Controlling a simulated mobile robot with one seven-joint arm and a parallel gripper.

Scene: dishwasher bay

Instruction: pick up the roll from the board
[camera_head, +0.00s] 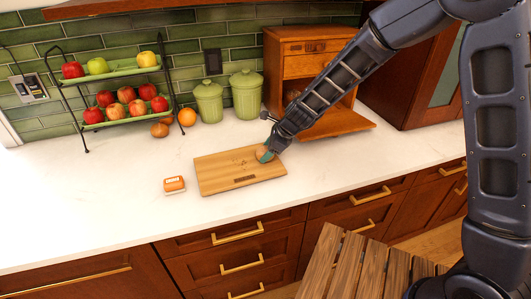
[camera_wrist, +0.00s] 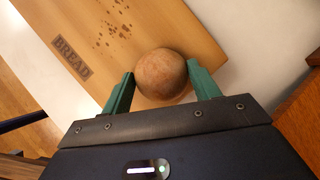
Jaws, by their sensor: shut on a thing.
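The roll is a round brown ball of bread (camera_wrist: 161,75) between the two green fingers of my gripper (camera_wrist: 160,88) in the wrist view. The fingers touch it on both sides and are shut on it. In the head view the roll (camera_head: 263,153) shows small at the tip of my gripper (camera_head: 267,152), partly hidden by it. The wooden board (camera_head: 225,173) lies flat on the white counter; the wrist view shows its "BREAD" mark and crumbs on the board (camera_wrist: 150,28). The roll is over the board's right end; I cannot tell whether it touches the board.
A small orange-and-white package (camera_head: 174,184) lies left of the board. A two-tier fruit rack (camera_head: 122,118), green canisters (camera_head: 209,102) and an open wooden bread box (camera_head: 335,122) stand behind. The counter's front left (camera_head: 90,215) is clear.

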